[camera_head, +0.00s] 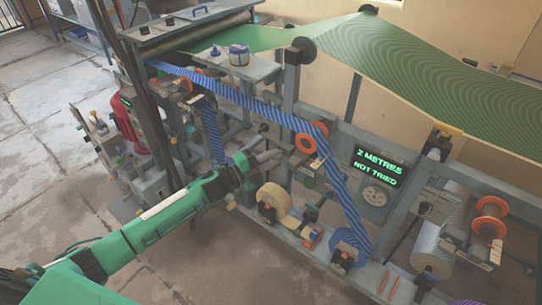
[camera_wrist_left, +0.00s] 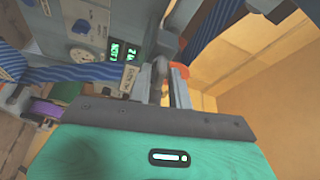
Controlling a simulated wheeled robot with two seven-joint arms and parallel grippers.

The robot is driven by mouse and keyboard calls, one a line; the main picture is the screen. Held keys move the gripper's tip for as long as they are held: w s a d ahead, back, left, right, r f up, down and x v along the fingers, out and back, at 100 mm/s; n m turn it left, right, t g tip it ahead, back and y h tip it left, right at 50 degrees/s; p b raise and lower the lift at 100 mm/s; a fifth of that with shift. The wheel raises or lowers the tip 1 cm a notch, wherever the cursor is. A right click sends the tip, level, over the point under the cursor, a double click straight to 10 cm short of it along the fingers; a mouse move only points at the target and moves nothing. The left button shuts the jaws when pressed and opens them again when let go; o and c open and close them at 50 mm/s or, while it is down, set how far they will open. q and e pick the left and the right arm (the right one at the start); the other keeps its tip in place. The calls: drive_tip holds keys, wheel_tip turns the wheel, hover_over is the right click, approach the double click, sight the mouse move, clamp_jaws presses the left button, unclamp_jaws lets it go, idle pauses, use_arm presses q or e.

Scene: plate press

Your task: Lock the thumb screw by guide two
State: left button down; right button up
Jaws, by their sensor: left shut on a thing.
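My green left arm reaches in from the left in the head view, and its gripper (camera_head: 262,160) is at the machine's frame, left of an orange-flanged guide roller (camera_head: 305,143). In the left wrist view my left gripper (camera_wrist_left: 167,85) is shut on a small grey part with a rounded top, apparently the thumb screw (camera_wrist_left: 159,68). The fingers hide much of it, so its turn and tightness cannot be told. A small label (camera_wrist_left: 128,78) stands just left of the fingers, too blurred to read surely. An orange flange (camera_wrist_left: 180,70) shows behind them. My right gripper is not in view.
A blue striped web (camera_head: 342,190) runs down past the guide roller to a roll at the bottom. A display (camera_head: 380,167) reads "2 METRES NOT TRIED". A cream roll (camera_head: 273,198) sits below my gripper. A green patterned web (camera_head: 430,65) spans the top.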

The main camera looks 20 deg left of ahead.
use_arm(q)
drive_tip(key=shift+m+g+y+p, duration=0.4)
drive_tip(key=shift+m+p, duration=0.2)
drive_tip(key=shift+m, duration=0.6)
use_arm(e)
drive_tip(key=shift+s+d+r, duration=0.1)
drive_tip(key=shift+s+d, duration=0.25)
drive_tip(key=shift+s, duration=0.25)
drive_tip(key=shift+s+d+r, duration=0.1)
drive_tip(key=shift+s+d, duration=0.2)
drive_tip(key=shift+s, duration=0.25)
